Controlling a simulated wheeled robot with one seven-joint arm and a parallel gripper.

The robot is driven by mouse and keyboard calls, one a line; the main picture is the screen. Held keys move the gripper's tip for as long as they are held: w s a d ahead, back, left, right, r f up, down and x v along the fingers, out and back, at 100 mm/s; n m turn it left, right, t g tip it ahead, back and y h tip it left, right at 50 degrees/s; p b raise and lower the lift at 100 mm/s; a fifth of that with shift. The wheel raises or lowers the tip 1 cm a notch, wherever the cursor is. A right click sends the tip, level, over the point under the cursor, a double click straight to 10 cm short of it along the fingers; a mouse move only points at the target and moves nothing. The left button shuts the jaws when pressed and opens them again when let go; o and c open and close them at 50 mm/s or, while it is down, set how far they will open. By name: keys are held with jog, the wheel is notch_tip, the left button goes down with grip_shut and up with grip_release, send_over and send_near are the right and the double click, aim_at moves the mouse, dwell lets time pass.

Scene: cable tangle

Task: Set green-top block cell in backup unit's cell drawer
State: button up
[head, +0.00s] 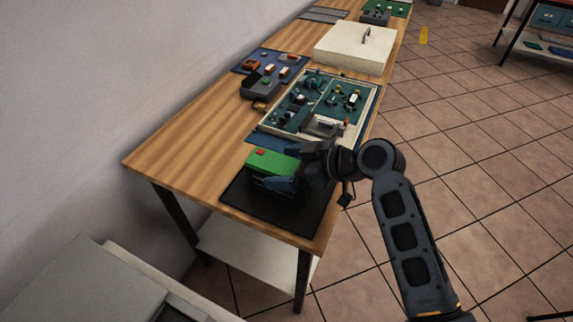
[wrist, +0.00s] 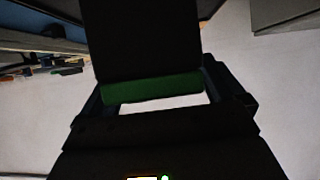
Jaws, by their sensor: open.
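The green-top block cell (head: 270,160) stands on a black mat (head: 262,205) at the near end of the wooden table. It has a bright green top, a dark body and a small red mark on top. My gripper (head: 283,167) is open, with one finger on each side of the block. In the wrist view, the block's dark body and green band (wrist: 152,90) lie between the spread fingers of my gripper (wrist: 158,88). Contact cannot be told. A grey cabinet (head: 80,285) is partly in view at lower left; I cannot tell whether it is the backup unit.
Behind the block, a tray (head: 373,105) of green boards and a blue mat (head: 297,57) with small parts fill the table (head: 185,140). A white lidded box (head: 355,50) stands farther back. A wall runs along the left. Tiled floor (head: 490,200) is open at right.

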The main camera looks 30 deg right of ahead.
jog(key=b+v, duration=0.1)
jog(key=v, duration=1.1)
jog(key=shift+s, duration=0.1)
jog(key=s+a+f+m+t+h, duration=0.1)
jog(key=s+a+f+m+h, duration=0.15)
jog(key=s+f+m, duration=0.4)
jog(key=s+a+f+m+t+h, duration=0.1)
jog(key=s+a+f+h, duration=0.2)
jog(key=s, duration=0.6)
jog(key=s+r+t+h, duration=0.1)
jog(key=s+r, duration=0.4)
jog(key=s, duration=0.2)
jog(key=s+a+r+t, duration=0.1)
jog(key=s+r+t, duration=0.1)
jog(key=s+r, duration=0.4)
jog(key=s, duration=0.2)
jog(key=shift+s+a+h, duration=0.15)
jog(key=shift+s+h, duration=0.2)
